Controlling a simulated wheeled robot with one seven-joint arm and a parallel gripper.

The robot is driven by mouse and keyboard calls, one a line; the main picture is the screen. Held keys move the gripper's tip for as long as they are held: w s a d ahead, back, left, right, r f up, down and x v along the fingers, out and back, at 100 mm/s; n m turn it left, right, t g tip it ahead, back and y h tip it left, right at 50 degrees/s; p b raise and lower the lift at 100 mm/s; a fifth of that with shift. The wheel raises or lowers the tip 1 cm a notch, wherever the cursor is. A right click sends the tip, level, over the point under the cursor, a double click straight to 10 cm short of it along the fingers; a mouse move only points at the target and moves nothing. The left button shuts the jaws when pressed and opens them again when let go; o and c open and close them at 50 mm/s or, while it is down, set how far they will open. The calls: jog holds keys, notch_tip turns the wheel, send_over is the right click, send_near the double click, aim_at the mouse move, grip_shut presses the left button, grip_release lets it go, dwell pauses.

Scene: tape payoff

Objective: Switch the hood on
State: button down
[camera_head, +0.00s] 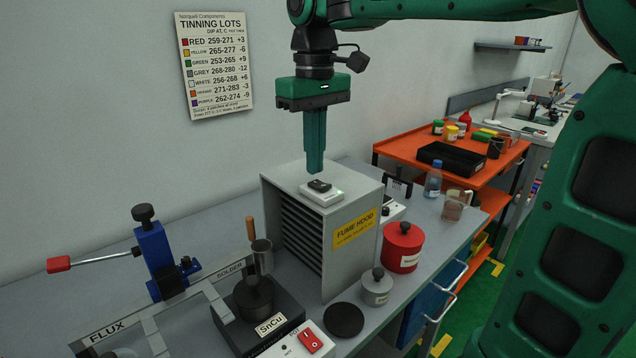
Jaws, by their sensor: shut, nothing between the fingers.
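The grey fume hood (348,262) stands on the bench in the middle of the picture, with a slatted front and a yellow "FUME HOOD" label (355,229). On its top lies a white switch plate (322,197) with a black rocker (319,185). A small green spot shows at the plate's right side. My gripper (315,170) points straight down with its green fingers shut and empty. Its tips are just above the rocker; whether they touch it I cannot tell.
A solder pot (254,298) labelled SnCu, with a red switch (310,341), stands in front of the hood. A blue clamp stand (160,262) is at left. A red canister (403,247) and grey canister (377,287) stand right of the hood. The air above the hood is otherwise clear.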

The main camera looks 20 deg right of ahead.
aim_at(315, 181)
jog(key=shift+r, duration=2.65)
